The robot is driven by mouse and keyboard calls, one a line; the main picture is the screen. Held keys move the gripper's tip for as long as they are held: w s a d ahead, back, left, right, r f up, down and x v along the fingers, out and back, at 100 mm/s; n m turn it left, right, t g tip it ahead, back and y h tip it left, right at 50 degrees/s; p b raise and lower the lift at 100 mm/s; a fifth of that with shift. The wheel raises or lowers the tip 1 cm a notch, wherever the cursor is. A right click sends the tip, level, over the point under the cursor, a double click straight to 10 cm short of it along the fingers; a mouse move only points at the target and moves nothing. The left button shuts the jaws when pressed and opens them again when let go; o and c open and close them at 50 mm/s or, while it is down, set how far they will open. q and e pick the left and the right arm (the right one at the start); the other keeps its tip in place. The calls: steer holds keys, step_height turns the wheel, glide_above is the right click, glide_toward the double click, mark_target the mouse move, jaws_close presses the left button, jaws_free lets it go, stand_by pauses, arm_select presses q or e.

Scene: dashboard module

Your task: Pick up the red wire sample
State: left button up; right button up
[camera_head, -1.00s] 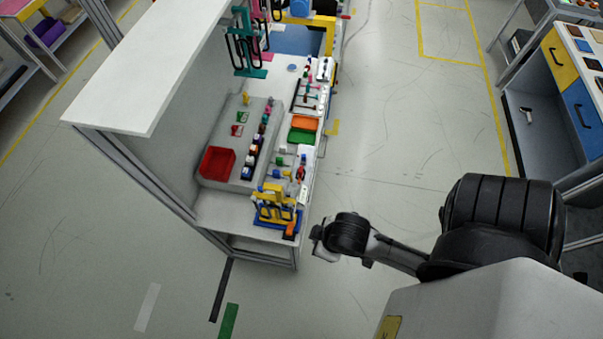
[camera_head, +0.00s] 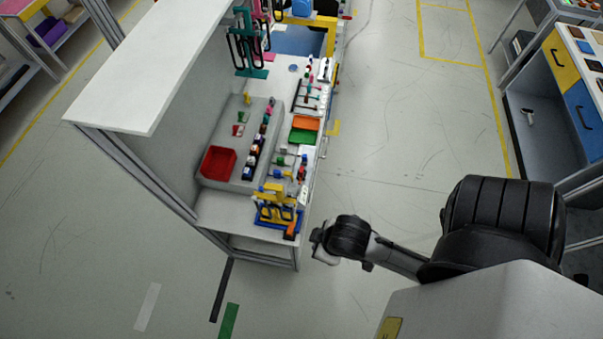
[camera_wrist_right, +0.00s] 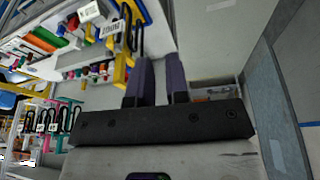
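I cannot single out a red wire sample for certain. Several small coloured pieces, some of them red, stand in a row (camera_head: 258,140) on the grey panel of the workbench in the head view. A small red piece (camera_head: 236,130) lies on the panel left of that row. My right gripper (camera_head: 318,247) is beside the bench's near right corner, over the floor and apart from the bench. In the right wrist view its two dark fingers (camera_wrist_right: 162,80) are parallel with an empty gap between them. My left gripper is not in view.
A red bin (camera_head: 217,162) sits on the panel. Orange (camera_head: 306,123) and green (camera_head: 302,137) trays lie at the bench's right side. A yellow and blue rack (camera_head: 277,208) stands at the near end. A white shelf (camera_head: 150,70) overhangs the left. Floor right of the bench is clear.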

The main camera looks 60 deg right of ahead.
steer(key=o, duration=0.9)
steer(key=shift+d, duration=0.15)
